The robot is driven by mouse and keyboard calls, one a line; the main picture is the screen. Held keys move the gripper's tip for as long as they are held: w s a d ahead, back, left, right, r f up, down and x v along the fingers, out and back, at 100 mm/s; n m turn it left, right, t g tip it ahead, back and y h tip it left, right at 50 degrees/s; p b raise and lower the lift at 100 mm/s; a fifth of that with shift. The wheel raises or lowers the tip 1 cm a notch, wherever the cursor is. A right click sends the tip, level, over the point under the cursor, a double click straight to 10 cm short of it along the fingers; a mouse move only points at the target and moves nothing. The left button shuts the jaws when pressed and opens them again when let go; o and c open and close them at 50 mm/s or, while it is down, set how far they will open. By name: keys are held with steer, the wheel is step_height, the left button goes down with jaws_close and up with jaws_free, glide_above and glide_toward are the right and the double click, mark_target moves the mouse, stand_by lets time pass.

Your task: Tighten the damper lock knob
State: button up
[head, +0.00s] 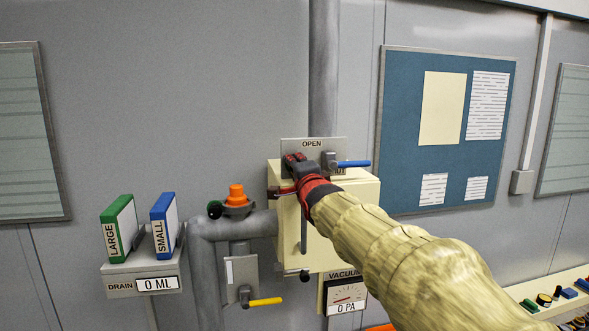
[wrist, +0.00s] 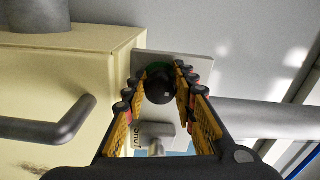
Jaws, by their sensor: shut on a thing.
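The damper lock knob (wrist: 160,87) shows in the wrist view as a dark round knob with a green ring behind it, on a grey plate (wrist: 200,62). My gripper (wrist: 161,76) is shut on it, one finger on each side. In the head view my gripper (head: 297,170) is in front of the left part of the plate (head: 325,143) marked OPEN, and it hides the knob. A lever with a blue handle (head: 353,164) points right on the same plate. Part of a SHUT label shows near the knob in the wrist view.
A cream box (head: 345,235) with a grey bar handle (wrist: 55,125) is close beside my gripper. A vertical duct (head: 324,70) rises above.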

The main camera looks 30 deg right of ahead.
steer(key=shift+f, duration=0.15)
steer(key=o, duration=1.2)
steer(key=shift+s, duration=0.1)
steer(key=shift+c, duration=0.2)
steer(key=shift+r+v, duration=0.1)
steer(key=shift+v, duration=1.9)
steer(key=shift+r+v, duration=0.15)
steer(key=shift+v, duration=1.85)
